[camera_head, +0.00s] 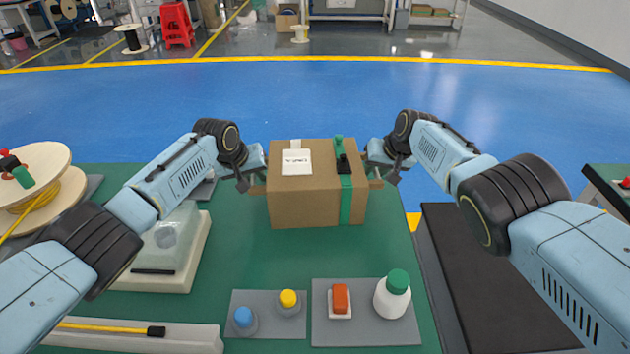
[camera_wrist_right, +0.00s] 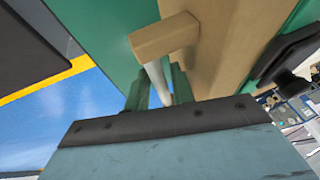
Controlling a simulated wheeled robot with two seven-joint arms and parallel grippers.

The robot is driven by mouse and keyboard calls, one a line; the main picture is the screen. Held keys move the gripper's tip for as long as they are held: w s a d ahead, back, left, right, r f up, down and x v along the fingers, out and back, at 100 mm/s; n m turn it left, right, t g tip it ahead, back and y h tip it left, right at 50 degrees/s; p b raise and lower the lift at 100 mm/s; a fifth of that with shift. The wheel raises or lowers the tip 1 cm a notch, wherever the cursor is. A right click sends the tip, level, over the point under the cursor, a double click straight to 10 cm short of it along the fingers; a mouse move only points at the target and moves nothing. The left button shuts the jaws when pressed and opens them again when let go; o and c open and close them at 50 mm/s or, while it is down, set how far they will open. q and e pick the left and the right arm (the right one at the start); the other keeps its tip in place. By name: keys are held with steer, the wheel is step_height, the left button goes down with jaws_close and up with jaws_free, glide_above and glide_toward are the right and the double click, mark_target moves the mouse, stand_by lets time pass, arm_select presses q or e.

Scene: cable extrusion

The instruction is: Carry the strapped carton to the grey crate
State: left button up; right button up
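The strapped carton (camera_head: 305,205) is a brown box with a white label on top and a green strap (camera_head: 347,202) near its right side. It stands upright over the green table; I cannot tell whether it rests on it. A tan handle sticks out on each side. My left gripper (camera_head: 257,184) is at the left handle; its fingers are too small to read. My right gripper (camera_head: 374,180) is at the right handle (camera_wrist_right: 165,37). In the right wrist view its fingers (camera_wrist_right: 158,85) stand apart, with a white rod and floor showing between them. No grey crate is visible.
On the green table (camera_head: 265,262), two grey pads carry a blue knob (camera_head: 243,317), a yellow knob (camera_head: 288,298), a red block (camera_head: 341,298) and a white bottle (camera_head: 391,298). A cable spool (camera_head: 45,165) is left. A black surface (camera_head: 465,260) lies right. Open blue floor is beyond.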

arm_select(q)
jaws_close()
arm_select(e)
jaws_close()
stand_by(1.2)
arm_select(q)
steer(key=shift+r, duration=0.15)
arm_select(e)
steer(key=shift+r, duration=0.15)
